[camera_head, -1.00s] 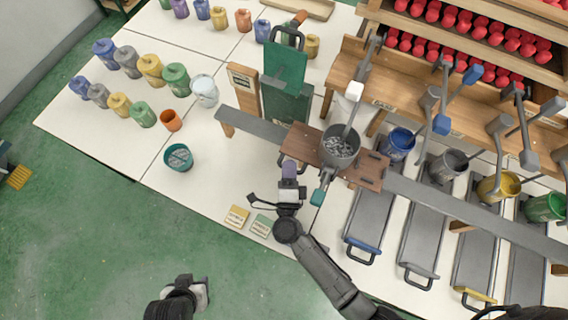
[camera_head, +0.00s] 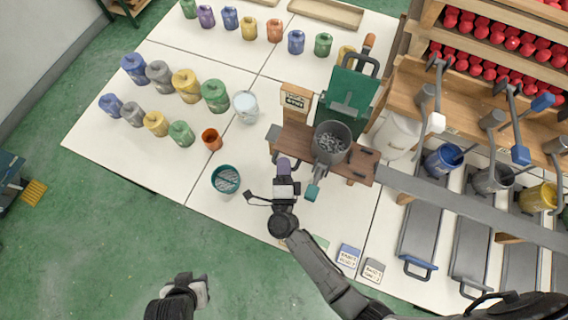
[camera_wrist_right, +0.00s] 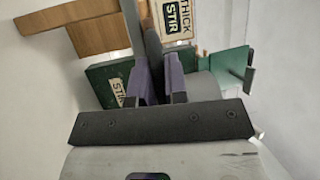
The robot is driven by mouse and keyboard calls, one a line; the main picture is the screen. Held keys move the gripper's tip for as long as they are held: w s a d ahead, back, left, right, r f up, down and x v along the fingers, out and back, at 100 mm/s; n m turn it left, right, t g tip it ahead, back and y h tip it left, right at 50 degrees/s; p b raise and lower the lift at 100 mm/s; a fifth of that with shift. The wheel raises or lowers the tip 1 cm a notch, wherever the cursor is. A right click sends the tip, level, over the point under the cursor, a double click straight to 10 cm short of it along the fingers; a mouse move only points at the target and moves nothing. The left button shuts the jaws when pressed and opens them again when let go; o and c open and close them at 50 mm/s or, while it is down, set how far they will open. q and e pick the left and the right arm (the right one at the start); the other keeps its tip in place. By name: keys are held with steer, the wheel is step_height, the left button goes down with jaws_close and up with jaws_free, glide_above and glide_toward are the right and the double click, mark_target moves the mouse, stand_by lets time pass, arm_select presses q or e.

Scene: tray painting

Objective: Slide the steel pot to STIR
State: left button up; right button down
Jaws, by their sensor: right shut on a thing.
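The steel pot (camera_head: 333,143), holding grey pieces, stands upright on a brown wooden carriage (camera_head: 360,165) on a long grey rail (camera_head: 470,207). The green STIR stand (camera_head: 350,92) is just behind the pot. My right gripper (camera_head: 283,165) has purple fingers and is shut at the carriage's left front edge. In the right wrist view its fingers (camera_wrist_right: 158,80) close around a dark bar; the pot is not clear there. A green STIR plate (camera_wrist_right: 112,85) and a THICK STIR sign (camera_wrist_right: 179,20) lie beyond. My left gripper (camera_head: 203,291) is low at the front, away from the table; its opening is unclear.
A teal bowl (camera_head: 226,179) and orange cup (camera_head: 211,139) stand left of my right gripper. A white bucket (camera_head: 397,133) and colored pots, including a blue one (camera_head: 443,160), stand to the right. Small cards (camera_head: 348,256) lie at the front edge.

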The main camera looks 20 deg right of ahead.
steer(key=shift+a+f, duration=0.1)
steer(key=c, duration=1.6)
jaws_free()
steer(key=o, duration=0.4)
steer(key=shift+w+a, duration=0.15)
steer(key=shift+o, duration=0.2)
steer(key=b+v, duration=0.1)
steer(key=v, duration=1.3)
